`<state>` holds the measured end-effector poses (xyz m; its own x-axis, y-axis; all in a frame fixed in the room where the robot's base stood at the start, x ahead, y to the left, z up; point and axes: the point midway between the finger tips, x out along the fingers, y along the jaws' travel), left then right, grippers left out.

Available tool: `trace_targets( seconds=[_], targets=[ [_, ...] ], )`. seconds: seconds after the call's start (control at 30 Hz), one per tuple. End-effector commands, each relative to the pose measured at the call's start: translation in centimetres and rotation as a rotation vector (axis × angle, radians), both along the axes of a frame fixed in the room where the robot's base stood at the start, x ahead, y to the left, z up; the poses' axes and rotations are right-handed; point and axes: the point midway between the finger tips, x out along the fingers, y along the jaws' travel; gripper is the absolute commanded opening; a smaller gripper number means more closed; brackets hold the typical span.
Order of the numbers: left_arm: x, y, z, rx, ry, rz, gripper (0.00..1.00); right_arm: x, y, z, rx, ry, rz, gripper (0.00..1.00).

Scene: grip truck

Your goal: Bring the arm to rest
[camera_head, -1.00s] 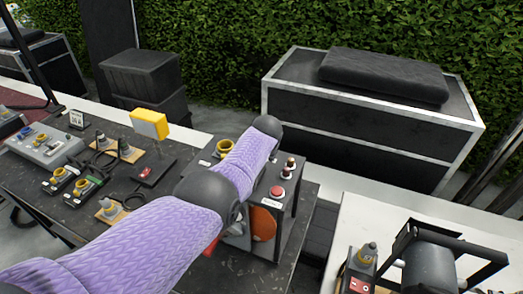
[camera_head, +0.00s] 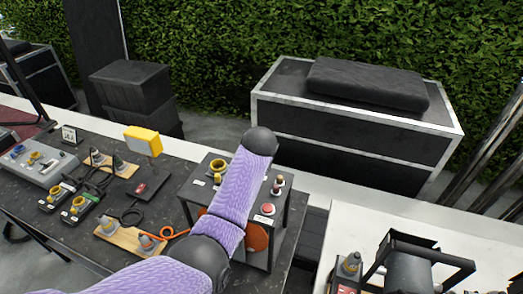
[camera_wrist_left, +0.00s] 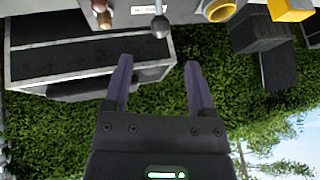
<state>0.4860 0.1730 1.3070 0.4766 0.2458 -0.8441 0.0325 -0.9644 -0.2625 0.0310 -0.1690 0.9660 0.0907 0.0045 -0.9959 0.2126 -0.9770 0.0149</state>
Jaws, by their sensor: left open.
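My left arm (camera_head: 236,195), in a purple sleeve with dark joints, comes in from the bottom of the head view. It passes in front of the control box (camera_head: 287,209) on the dark table. My left gripper does not show in the head view. In the left wrist view my left gripper (camera_wrist_left: 160,78) has its two fingers spread apart with nothing between them. Beyond the fingers is the green hedge, and the picture is upside down. My right gripper is in neither view.
The dark table (camera_head: 55,228) holds plugs, cables and a yellow-topped device (camera_head: 143,141). A black case (camera_head: 350,150) stands before the hedge, with stacked crates (camera_head: 131,88) at left. A white table (camera_head: 395,215) at right holds a black-framed device (camera_head: 410,265).

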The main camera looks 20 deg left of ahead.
Motion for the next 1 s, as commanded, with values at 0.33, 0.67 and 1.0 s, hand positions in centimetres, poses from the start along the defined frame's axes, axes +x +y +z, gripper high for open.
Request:
trace_targets(
  seconds=[0.33,0.67,1.0],
  targets=[
    [-8.2,0.6,-5.4,-0.046,0.058,-0.003,0.72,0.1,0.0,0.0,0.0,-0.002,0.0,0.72],
    [-22.0,-0.7,-7.3,-0.133,0.146,-0.083,0.72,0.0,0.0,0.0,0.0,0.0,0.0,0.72],
    [-30.9,-2.7,-7.3,-0.219,0.221,-0.171,0.72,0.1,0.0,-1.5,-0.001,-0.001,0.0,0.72]
  ],
)
